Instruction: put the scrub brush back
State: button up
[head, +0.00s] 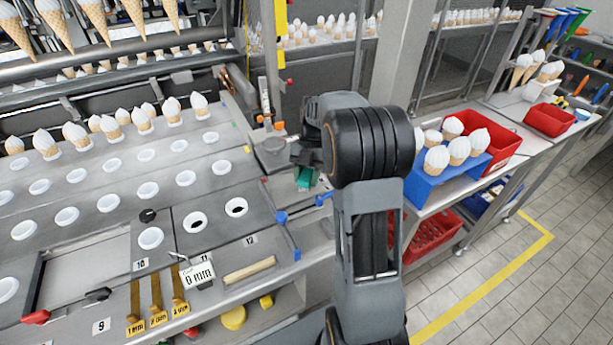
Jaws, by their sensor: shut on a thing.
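My gripper (304,164) is in the middle of the head view, just left of my dark wrist, over the right end of the steel counter. It is shut on a small green thing, which I take to be the scrub brush (306,178). Only its green lower part shows below the fingers; my gripper and wrist hide the rest. I cannot tell whether it touches the counter.
The steel counter (220,205) has rows of white-rimmed holes and ice cream cones at its back. A blue-handled tool (281,217) is close by. Red bins (490,140) stand right.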

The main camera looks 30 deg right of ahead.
jog(key=o, duration=0.9)
jog(key=v, duration=1.2)
jog(key=shift+p, duration=0.35)
jog(key=s+a+f+m+t+h, duration=0.1)
jog(key=s+a+m, duration=0.3)
jog(key=m, duration=0.5)
jog(key=s+a+f+m+t+h, duration=0.1)
jog(key=s+a+f+m+t, duration=0.1)
jog(key=s+m, duration=0.6)
jog(key=s+a+f+m+t+h, duration=0.1)
jog(key=s+a+f+m+t, duration=0.1)
jog(key=s+a+m, duration=0.4)
jog(key=shift+s+a+f+m+t, duration=0.1)
jog(key=shift+a+m+t, duration=0.15)
jog(key=shift+m, duration=0.4)
jog(key=shift+a+f+m+t, duration=0.1)
jog(key=shift+m+t, duration=0.25)
jog(key=shift+m, duration=0.35)
jog(key=shift+s+a+m+t, duration=0.1)
jog(key=shift+a+m+t, duration=0.15)
jog(key=shift+m, duration=0.4)
